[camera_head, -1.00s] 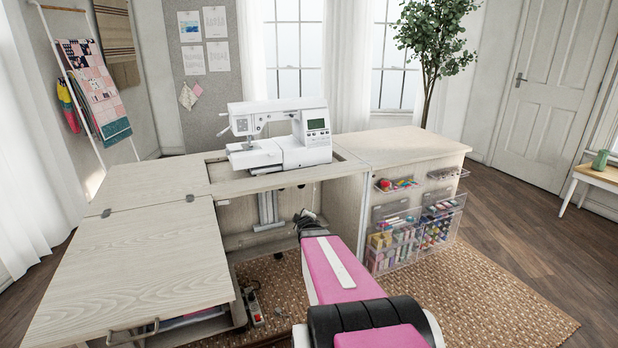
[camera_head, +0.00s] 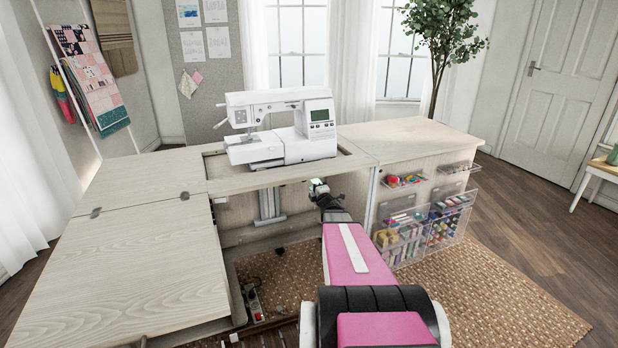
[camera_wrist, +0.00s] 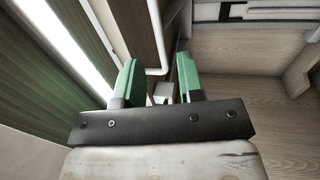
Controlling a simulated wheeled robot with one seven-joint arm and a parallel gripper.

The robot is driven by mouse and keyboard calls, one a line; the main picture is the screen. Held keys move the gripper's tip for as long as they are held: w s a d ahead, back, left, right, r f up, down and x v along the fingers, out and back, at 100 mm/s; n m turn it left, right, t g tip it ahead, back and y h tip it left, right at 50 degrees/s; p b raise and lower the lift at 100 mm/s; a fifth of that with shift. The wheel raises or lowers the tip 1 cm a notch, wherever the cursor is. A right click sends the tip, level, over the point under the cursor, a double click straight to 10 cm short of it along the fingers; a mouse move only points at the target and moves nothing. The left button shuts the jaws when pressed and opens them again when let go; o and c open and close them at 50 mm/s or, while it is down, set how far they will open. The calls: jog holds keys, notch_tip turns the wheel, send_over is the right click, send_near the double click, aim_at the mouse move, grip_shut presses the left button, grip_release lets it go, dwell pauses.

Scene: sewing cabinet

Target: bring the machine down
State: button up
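The white sewing machine (camera_head: 283,135) stands upright on its platform in the cabinet opening, level with the wooden top. A grey metal lift column (camera_head: 270,205) shows below it. My gripper (camera_head: 319,188) is just under the cabinet's front edge, right of the column. In the wrist view, the two green fingers of my gripper (camera_wrist: 160,84) are apart. A white bent rod (camera_wrist: 157,45) runs down near the left finger, and a small white block (camera_wrist: 164,93) shows in the gap. I cannot tell whether the fingers touch either.
The fold-out leaf (camera_head: 120,265) fills the left front. The right cabinet top (camera_head: 410,140) is clear, with clear drawers of thread (camera_head: 440,222) open below it. A power strip (camera_head: 253,303) lies on the woven rug (camera_head: 500,290).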

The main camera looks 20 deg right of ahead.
jog(key=w, duration=0.3)
jog(key=w+r, duration=0.1)
jog(key=w, duration=0.2)
jog(key=shift+w+a+r, duration=0.1)
jog(key=shift+w+r, duration=0.05)
jog(key=shift+w, duration=0.15)
grip_shut()
